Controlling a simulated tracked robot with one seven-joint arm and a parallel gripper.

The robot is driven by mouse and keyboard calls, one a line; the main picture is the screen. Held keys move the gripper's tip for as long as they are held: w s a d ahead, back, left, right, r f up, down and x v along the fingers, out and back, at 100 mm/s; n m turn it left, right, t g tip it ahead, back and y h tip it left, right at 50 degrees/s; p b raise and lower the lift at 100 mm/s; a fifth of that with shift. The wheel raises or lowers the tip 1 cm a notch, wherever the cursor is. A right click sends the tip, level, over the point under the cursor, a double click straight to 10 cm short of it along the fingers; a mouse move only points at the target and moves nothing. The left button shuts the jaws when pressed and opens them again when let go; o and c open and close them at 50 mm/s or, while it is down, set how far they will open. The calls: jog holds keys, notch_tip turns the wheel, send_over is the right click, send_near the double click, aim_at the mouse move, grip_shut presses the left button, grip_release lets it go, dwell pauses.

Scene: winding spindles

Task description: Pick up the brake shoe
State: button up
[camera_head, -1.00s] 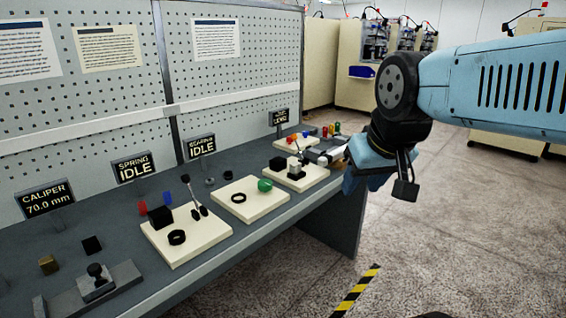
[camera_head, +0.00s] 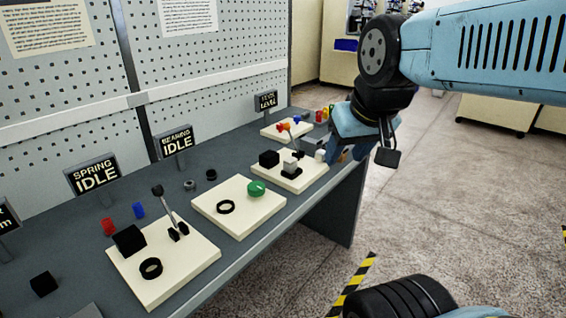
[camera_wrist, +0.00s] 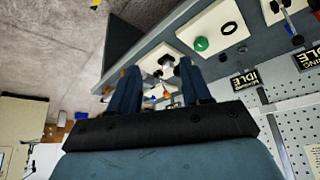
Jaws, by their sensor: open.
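I cannot tell for sure which part is the brake shoe. My gripper (camera_head: 338,152) is at the bench's front edge, beside the third cream board (camera_head: 318,178). In the wrist view my gripper (camera_wrist: 158,75) has its two blue fingers apart, with nothing held between them. The third board carries a black block (camera_head: 269,158), a small grey-and-white block (camera_head: 290,168) and a lever. A small white piece (camera_head: 320,155) lies close to my gripper. My fingers hide part of the bench there.
Nearer boards hold a green knob (camera_head: 256,188), a black ring (camera_head: 226,207) and a large black block (camera_head: 129,241) beside a tall lever (camera_head: 163,202). A far board (camera_head: 270,131) has coloured parts. The pegboard wall (camera_head: 215,70) backs the bench. Floor to the right is open.

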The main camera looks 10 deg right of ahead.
jog(key=shift+o, duration=0.8)
jog(key=shift+a+f, duration=0.1)
jog(key=shift+f, duration=0.05)
jog(key=o, duration=0.3)
jog(key=w+a+f+m+g+y, duration=0.4)
jog(key=a+f+m+y, duration=0.1)
jog(key=f, duration=0.2)
jog(key=shift+w+a+f+m+g+y, duration=0.2)
jog(key=shift+w+f+m+g+y, duration=0.1)
jog(key=shift+w+f+g+y, duration=0.1)
jog(key=m+t+y, duration=0.5)
jog(key=m+t, duration=0.9)
jog(key=m, duration=0.9)
send_near(290, 165)
jog(key=shift+w+d+r+x, duration=0.1)
jog(key=shift+w+d+x, duration=0.15)
jog(key=shift+x, duration=1.95)
jog(key=shift+w+d+r+x, duration=0.15)
jog(key=shift+d+x, duration=0.15)
jog(key=shift+x, duration=1.9)
jog(key=shift+w+d+f+x, duration=0.1)
jog(key=shift+w+d+x, duration=0.15)
jog(key=shift+x, duration=1.95)
